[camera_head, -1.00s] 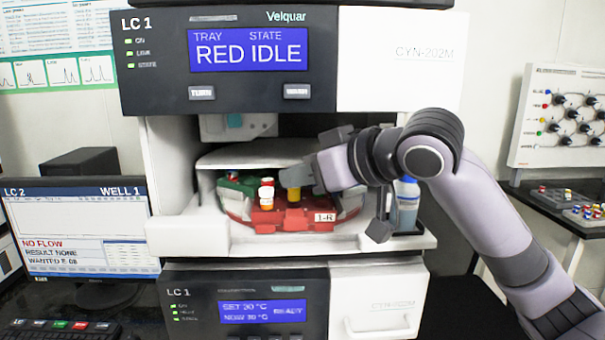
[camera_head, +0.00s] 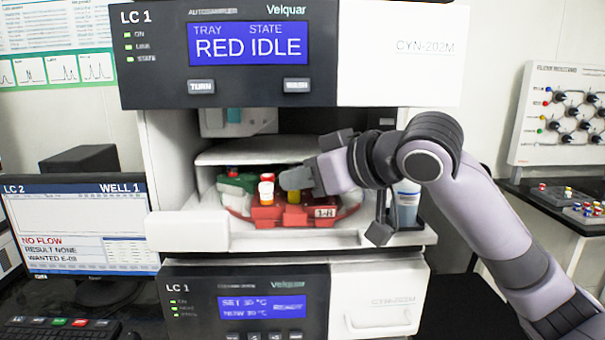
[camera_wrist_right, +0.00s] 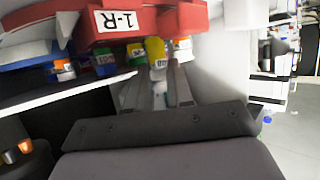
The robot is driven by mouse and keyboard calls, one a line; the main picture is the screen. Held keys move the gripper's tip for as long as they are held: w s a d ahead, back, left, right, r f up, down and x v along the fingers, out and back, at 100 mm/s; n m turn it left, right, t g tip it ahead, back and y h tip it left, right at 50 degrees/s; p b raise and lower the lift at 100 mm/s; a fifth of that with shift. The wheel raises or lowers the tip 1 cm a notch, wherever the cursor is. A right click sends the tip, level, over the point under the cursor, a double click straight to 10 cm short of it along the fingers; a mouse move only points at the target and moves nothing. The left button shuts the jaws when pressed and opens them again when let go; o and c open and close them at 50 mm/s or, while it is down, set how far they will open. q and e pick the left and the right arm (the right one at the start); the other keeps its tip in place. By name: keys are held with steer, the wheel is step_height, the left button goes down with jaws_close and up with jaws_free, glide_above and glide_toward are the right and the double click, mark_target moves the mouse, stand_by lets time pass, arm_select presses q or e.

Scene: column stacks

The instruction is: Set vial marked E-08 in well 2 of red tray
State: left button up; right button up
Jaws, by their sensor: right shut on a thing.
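The red tray (camera_head: 268,222) sits in the open bay of the upper LC 1 unit, with its 1-R tag at the front. My right gripper (camera_head: 290,182) reaches in from the right, shut on a yellow-capped vial (camera_head: 293,195) over the tray. In the right wrist view the fingers (camera_wrist_right: 162,82) hold the yellow vial (camera_wrist_right: 155,50) beside the red tray (camera_wrist_right: 165,18). Part of its marking shows there but is too small to read surely. The head view does not show clearly whether the vial's base is in a well. My left gripper is out of view.
An orange-and-white vial (camera_head: 266,190) stands in the tray just left of my gripper. A green tray part (camera_head: 235,183) lies behind it. A bottle (camera_head: 407,203) stands right of the bay. The monitor (camera_head: 75,225) reads WELL 1, NO FLOW and WANTED E-08.

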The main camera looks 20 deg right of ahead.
steer(key=shift+f, duration=0.5)
stand_by(0.4)
steer(key=o, duration=0.9)
